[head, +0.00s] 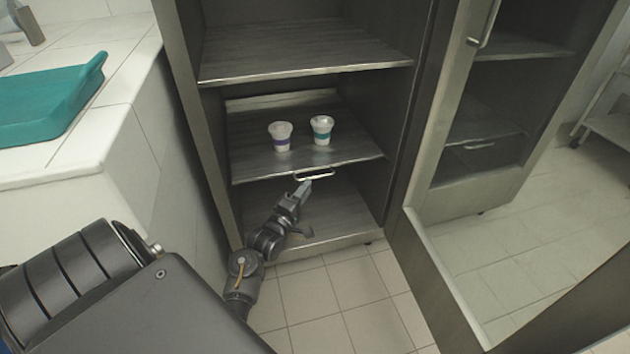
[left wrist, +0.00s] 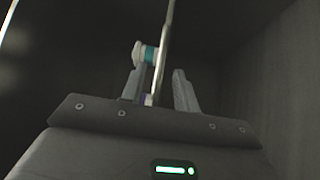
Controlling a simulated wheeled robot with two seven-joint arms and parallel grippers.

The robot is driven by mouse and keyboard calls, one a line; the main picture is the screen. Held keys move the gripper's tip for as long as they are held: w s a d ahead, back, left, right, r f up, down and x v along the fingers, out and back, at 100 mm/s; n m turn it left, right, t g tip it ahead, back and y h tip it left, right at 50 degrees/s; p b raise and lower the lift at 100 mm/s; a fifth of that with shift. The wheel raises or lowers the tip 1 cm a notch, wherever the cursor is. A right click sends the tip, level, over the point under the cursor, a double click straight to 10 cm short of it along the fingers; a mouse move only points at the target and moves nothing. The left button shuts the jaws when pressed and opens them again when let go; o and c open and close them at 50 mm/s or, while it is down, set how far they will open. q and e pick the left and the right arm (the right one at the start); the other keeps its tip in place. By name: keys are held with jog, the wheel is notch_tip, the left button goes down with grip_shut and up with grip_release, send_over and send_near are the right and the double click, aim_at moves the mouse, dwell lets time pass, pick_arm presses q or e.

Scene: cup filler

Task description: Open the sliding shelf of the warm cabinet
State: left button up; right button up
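The warm cabinet (head: 190,75) stands open, with a middle sliding shelf (head: 250,165) inside it. The shelf has a pale bar handle (head: 325,175) on its front edge. My left gripper (head: 306,186) is at this handle, at its left part. In the left wrist view, the fingers of my left gripper (left wrist: 158,90) are apart, and the thin edge of the shelf (left wrist: 166,45) runs up between them. Whether the fingers touch the handle cannot be told. My right gripper is not in view.
Two white cups stand on the shelf: one with a purple band (head: 281,136), one with a teal band (head: 321,130). The cabinet door (head: 440,130) is swung open to the right. A tiled counter with a teal tray (head: 45,100) is at the left. The floor in front is clear.

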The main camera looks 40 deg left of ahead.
aim_at(315, 177)
pick_arm(q)
jog(key=b+x, duration=0.1)
jog(key=x, duration=0.5)
jog(key=shift+w+f+b, duration=0.1)
jog(key=shift+w+b, duration=0.05)
jog(key=shift+b, duration=0.2)
grip_shut()
